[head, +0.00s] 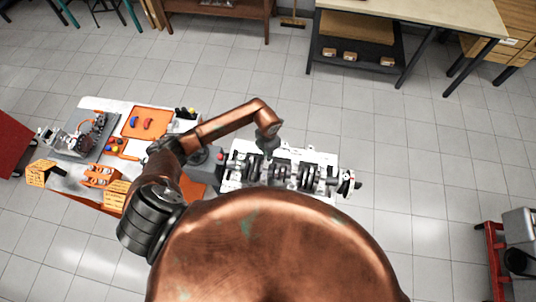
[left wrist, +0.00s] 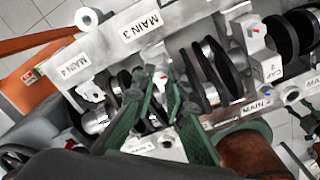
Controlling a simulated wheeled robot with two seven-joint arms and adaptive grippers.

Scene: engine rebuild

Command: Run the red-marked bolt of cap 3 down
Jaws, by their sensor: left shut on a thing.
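The pale engine block (head: 326,160) lies in the middle of the head view, with a dark crankshaft along it. In the left wrist view the block's rail is labelled MAIN 3 (left wrist: 140,28). Cap 3 (left wrist: 168,150) shows below as a pale block, largely covered by my fingers. My left gripper (head: 270,150) points down over the block. In the left wrist view its green fingers (left wrist: 161,82) converge and are shut on the red-marked bolt (left wrist: 162,77), of which only a little shows between the tips.
Cap 2 (left wrist: 270,68), also with a red mark, stands to the right in the left wrist view. Left of the block, a table carries an orange tray (head: 130,128), orange crates (head: 42,173) and a grey fixture.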

